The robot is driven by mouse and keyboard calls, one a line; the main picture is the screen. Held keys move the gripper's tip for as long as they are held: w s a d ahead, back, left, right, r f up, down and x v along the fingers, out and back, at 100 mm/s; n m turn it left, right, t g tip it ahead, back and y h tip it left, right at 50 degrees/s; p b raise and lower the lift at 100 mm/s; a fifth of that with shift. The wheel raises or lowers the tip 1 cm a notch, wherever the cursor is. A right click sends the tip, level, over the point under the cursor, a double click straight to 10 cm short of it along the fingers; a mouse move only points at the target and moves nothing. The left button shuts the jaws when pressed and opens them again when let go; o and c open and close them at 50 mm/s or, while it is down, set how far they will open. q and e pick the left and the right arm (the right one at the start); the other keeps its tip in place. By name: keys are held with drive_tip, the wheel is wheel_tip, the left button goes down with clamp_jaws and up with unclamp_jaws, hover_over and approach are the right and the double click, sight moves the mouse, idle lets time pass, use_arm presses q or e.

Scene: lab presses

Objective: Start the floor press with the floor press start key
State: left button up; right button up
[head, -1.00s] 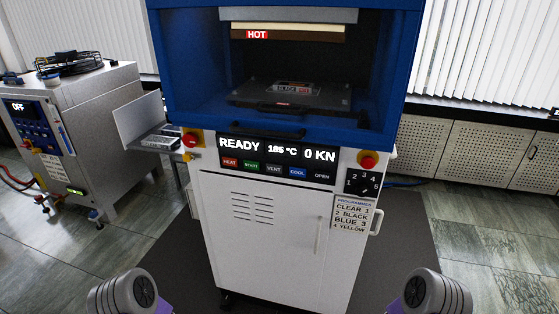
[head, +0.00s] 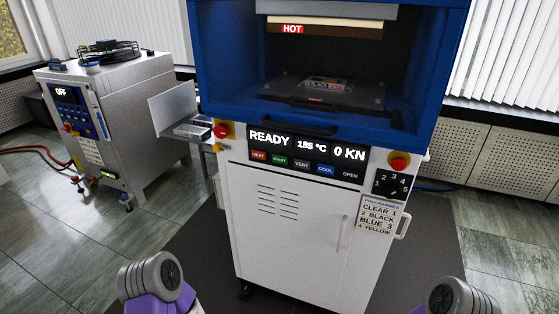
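The floor press (head: 290,230) stands ahead, a white cabinet with a blue upper frame. Its display (head: 306,145) reads READY, 185 °C and 0 KN. Below the display is a row of keys: a red HEAT key (head: 258,155), the green START key (head: 280,160), a dark VENT key, a blue COOL key and a dark OPEN key. The press chamber is open at the front, with a dark plate (head: 325,92) inside under a HOT label. Parts of my two arms show at the bottom left and bottom right. Neither gripper is in view.
A red stop button sits at each side of the panel, left (head: 222,130) and right (head: 398,163). A programme dial (head: 391,184) is at the right. A side shelf (head: 190,125) juts out left. A grey machine (head: 125,120) marked OFF stands further left.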

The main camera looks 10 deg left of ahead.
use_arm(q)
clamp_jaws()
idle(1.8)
